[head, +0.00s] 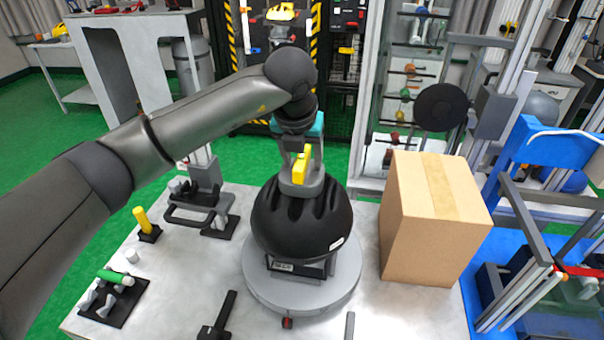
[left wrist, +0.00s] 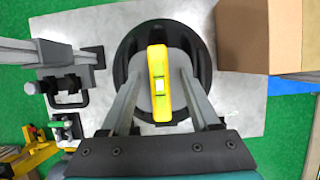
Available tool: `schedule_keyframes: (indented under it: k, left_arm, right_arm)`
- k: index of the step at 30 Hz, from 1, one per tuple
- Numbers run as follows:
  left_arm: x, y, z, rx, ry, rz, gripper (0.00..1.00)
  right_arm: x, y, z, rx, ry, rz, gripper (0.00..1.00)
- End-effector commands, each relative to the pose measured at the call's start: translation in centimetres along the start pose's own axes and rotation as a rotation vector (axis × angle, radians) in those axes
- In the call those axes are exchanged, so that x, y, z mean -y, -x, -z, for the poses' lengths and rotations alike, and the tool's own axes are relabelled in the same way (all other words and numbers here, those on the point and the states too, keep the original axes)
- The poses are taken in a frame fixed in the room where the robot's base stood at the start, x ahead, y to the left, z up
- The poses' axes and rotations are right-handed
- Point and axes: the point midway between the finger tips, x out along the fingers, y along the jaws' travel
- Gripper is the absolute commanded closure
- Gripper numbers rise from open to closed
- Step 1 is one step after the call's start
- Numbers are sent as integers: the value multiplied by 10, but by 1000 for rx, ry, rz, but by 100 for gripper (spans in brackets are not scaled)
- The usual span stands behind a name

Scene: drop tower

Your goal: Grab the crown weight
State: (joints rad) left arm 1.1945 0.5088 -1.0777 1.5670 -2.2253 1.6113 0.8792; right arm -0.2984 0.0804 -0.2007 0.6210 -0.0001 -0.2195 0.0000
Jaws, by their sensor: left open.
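A large black, ribbed, rounded body (head: 300,222), which I take to be the crown weight, sits on a round grey base (head: 262,284) on the table. On its top is a grey cap with a yellow block (head: 299,170), which has a small white window in the left wrist view (left wrist: 159,84). My left gripper (head: 302,168) is above the cap, pointing down. In the left wrist view its open fingers (left wrist: 159,76) stand on either side of the yellow block, with gaps. I cannot tell whether the fingertips touch the cap. My right gripper is not in view.
A cardboard box (head: 430,225) stands close on the right. On the left are a grey clamp-like stand (head: 205,200), a yellow peg (head: 143,220) and a black tray (head: 112,300) with a green-handled tool. A black tool (head: 220,318) lies at the table's front.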

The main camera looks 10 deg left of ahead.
Motion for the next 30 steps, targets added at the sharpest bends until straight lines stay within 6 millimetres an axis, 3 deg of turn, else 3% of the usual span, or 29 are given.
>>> schedule_keyframes:
  k: [15, 30]
  left_arm:
    - [0, -2, 1, 0, 0, -1, 38]
    - [0, -2, 1, 0, 0, 0, 94]
  right_arm:
    - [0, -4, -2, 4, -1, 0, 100]
    - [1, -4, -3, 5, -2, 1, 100]
